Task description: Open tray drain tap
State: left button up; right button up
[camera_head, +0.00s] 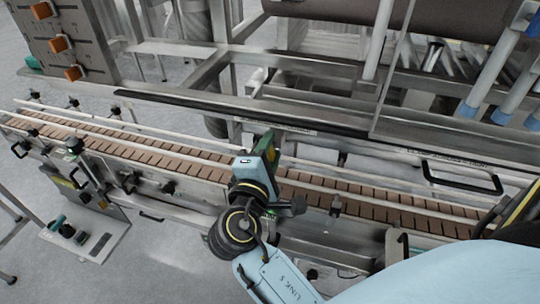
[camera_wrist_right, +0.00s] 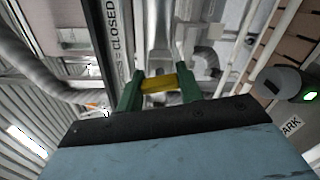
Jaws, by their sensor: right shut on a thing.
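My right gripper (camera_head: 268,142) reaches over the conveyor in the head view, with its fingers pointing away toward the machine frame. In the right wrist view, its two green fingers (camera_wrist_right: 158,88) are shut on a yellow handle (camera_wrist_right: 160,82), which looks like the drain tap's handle. The handle lies crosswise between the fingertips. A label strip reading "CLOSED" (camera_wrist_right: 113,32) runs beside it. The tap is hidden behind the gripper in the head view. My left gripper is not in view.
The brown slatted conveyor (camera_head: 370,207) with metal guide rails runs under my right arm. A black handle (camera_head: 462,178) stands out at the right. A control panel with orange knobs (camera_head: 60,44) is at the upper left.

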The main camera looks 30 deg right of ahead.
jog(key=shift+f+m+b, duration=0.1)
jog(key=shift+m+b, duration=0.85)
jog(key=shift+m, duration=0.55)
jog(key=o, duration=1)
jog(key=shift+r, duration=0.25)
